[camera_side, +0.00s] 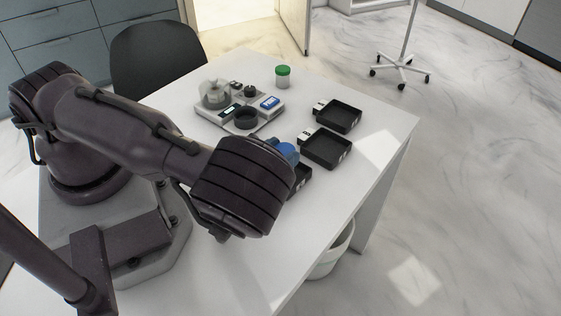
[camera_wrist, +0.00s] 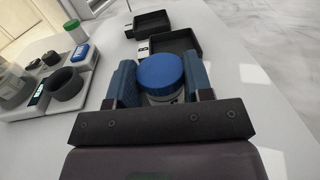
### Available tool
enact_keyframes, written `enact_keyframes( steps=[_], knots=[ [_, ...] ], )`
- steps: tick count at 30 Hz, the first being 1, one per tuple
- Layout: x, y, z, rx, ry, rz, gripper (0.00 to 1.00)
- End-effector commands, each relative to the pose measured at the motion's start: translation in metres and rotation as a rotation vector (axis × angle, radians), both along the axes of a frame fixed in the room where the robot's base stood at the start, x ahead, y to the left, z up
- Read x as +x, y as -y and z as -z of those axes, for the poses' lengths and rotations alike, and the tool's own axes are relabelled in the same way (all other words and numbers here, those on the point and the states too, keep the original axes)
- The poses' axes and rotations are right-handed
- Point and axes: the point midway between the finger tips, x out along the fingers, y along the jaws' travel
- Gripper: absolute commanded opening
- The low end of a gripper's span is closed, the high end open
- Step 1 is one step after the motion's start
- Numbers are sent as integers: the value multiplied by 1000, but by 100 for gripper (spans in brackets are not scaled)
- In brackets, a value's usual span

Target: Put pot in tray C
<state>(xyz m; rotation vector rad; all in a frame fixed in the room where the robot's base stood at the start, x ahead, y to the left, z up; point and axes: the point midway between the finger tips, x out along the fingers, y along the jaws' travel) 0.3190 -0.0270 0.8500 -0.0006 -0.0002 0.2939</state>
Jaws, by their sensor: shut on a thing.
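My gripper (camera_wrist: 158,84) is shut on a pot with a blue lid (camera_wrist: 160,72); the pot's pale body shows just below the lid, between the two blue fingers. In the side view my wrist hides most of the pot. Three black trays stand in a row: a far one (camera_side: 340,116), a middle one (camera_side: 327,150) and a near one (camera_side: 304,180) that my wrist partly covers. The far tray (camera_wrist: 152,22) and middle tray (camera_wrist: 176,42) lie beyond the pot in the wrist view. Their tags are too small to read surely, so I cannot tell which is C.
A pot with a green lid (camera_side: 283,77) stands at the back of the white table (camera_side: 262,262). A grey station (camera_side: 211,118) with a black round dish (camera_side: 246,118) and small items is left of the trays. A bin (camera_side: 333,256) is below the table's right edge.

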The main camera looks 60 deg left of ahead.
Motion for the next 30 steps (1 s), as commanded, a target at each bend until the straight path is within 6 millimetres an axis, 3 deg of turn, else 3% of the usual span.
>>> enact_keyframes(
  steps=[5,17,18,21,30],
  knots=[
    [0,0,22,2,-1,0,20],
    [0,0,27,1,0,-2,20],
    [0,0,27,1,1,-2,51],
    [0,0,27,1,0,-2,72],
    [0,0,25,1,0,-2,72]
  ],
)
